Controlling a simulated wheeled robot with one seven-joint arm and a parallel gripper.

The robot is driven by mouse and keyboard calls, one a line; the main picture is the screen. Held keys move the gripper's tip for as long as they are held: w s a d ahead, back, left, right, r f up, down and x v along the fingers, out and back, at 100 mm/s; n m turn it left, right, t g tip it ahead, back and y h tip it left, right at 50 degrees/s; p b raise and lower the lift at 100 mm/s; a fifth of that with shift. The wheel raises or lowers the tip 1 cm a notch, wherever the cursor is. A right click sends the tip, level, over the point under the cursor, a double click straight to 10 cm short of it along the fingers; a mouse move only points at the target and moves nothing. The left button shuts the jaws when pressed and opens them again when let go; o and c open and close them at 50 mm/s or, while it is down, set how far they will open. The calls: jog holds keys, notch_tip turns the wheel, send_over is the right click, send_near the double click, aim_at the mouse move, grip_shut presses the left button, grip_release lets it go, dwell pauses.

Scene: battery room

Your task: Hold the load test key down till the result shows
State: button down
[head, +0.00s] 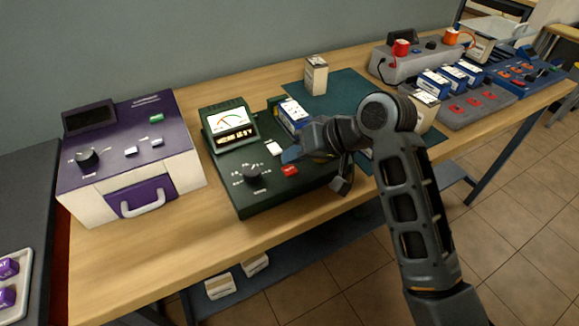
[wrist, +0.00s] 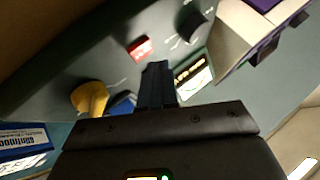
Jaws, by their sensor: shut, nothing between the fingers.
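The dark green tester (head: 240,195) stands on the wooden bench, with a lit dial meter (head: 231,118) at its back. On its top are a white key (head: 274,148), a red key (head: 290,170) and a black knob (head: 252,173). I cannot read which key is the load test key. My gripper (head: 290,155) is shut and empty, low over the tester beside the white and red keys. In the wrist view my fingers (wrist: 155,72) are close to the red key (wrist: 140,47), and the white key is hidden. I cannot tell whether they touch anything.
A blue and white battery (head: 293,113) stands behind my gripper. A purple and white case (head: 130,160) is to the left. A teal mat (head: 345,88) with a pale battery (head: 316,75) lies behind. More batteries and chargers fill the right side of the bench.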

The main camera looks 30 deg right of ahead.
aim_at(294, 171)
jog(key=shift+r+p, duration=2.6)
jog(key=shift+p, duration=0.05)
jog(key=shift+f, duration=0.1)
jog(key=shift+s+a+f, duration=0.1)
jog(key=shift+s+f, duration=0.05)
jog(key=shift+f, duration=0.1)
jog(key=s+a+f, duration=0.1)
jog(key=s+f, duration=0.1)
jog(key=s+a+f+m+t+h, duration=0.1)
jog(key=s+f, duration=0.2)
jog(key=s+f+t, duration=0.1)
jog(key=s+f, duration=0.1)
jog(key=s, duration=0.1)
jog(key=shift+a+f+m+h+b, duration=0.15)
jog(key=shift+a+m+h+b, duration=0.15)
jog(key=shift+a, duration=0.1)
jog(key=s+d+t+h, duration=0.1)
jog(key=s+t+h, duration=0.25)
jog(key=s, duration=1.85)
jog(key=s+d+r+n+t+b, duration=0.1)
jog(key=s+r+n+t, duration=0.1)
jog(key=s+r, duration=0.7)
jog(key=shift+s+d+r+n, duration=0.15)
jog(key=shift+s+r+n, duration=0.1)
jog(key=shift+n, duration=0.45)
